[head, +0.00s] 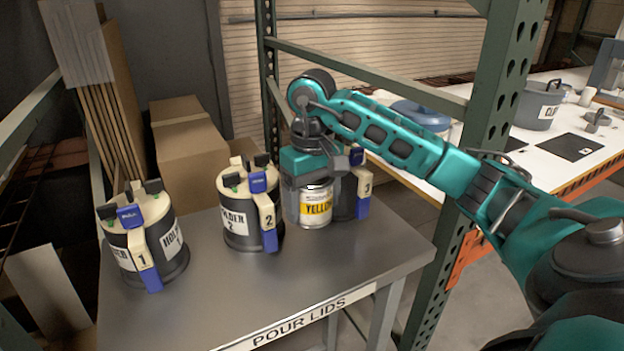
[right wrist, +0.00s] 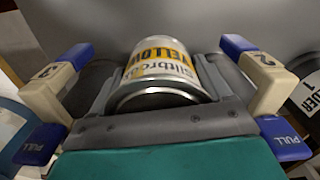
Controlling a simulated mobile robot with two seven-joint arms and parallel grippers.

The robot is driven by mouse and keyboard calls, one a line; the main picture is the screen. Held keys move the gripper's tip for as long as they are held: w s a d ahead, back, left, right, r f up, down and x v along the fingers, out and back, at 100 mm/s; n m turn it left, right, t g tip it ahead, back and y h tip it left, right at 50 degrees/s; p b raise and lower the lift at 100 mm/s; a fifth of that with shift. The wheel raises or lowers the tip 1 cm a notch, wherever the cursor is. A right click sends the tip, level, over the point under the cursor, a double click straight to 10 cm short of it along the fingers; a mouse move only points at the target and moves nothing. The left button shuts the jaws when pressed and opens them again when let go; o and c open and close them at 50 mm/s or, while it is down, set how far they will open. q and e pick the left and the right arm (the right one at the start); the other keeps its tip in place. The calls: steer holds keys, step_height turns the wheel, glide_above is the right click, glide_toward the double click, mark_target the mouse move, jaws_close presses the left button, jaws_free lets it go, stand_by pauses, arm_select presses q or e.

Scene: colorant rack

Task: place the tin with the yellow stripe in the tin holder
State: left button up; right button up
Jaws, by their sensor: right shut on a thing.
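The tin with the yellow stripe (head: 315,208) is a small metal can with a white label and a yellow band. It is upright at the grey table's right part, between holder 2 and holder 3. My right gripper (head: 312,180) comes down from above and is shut on it. In the right wrist view the tin (right wrist: 164,72) sits between the two fingers. Holder 2 (head: 236,212) stands left of the tin, holder 3 (head: 345,200) behind it to the right, partly hidden. Holder 1 (head: 133,240) stands at the far left. I cannot tell whether the tin touches the table. My left gripper is not in view.
The grey table (head: 300,265) has a "POUR LIDS" label on its front edge and free room in front. A green rack post (head: 490,120) stands at right. Cardboard boxes (head: 190,150) are behind. A white bench (head: 560,150) with a grey bucket (head: 540,105) is at the back right.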

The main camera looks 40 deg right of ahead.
mark_target(312, 239)
steer(key=shift+f, duration=2.85)
steer(key=shift+f, duration=0.15)
steer(key=o, duration=1.7)
steer(key=shift+r, duration=0.2)
step_height(312, 239, up, 11)
steer(key=shift+f+p, duration=0.2)
steer(key=shift+p, duration=0.35)
steer(key=shift+r, duration=0.7)
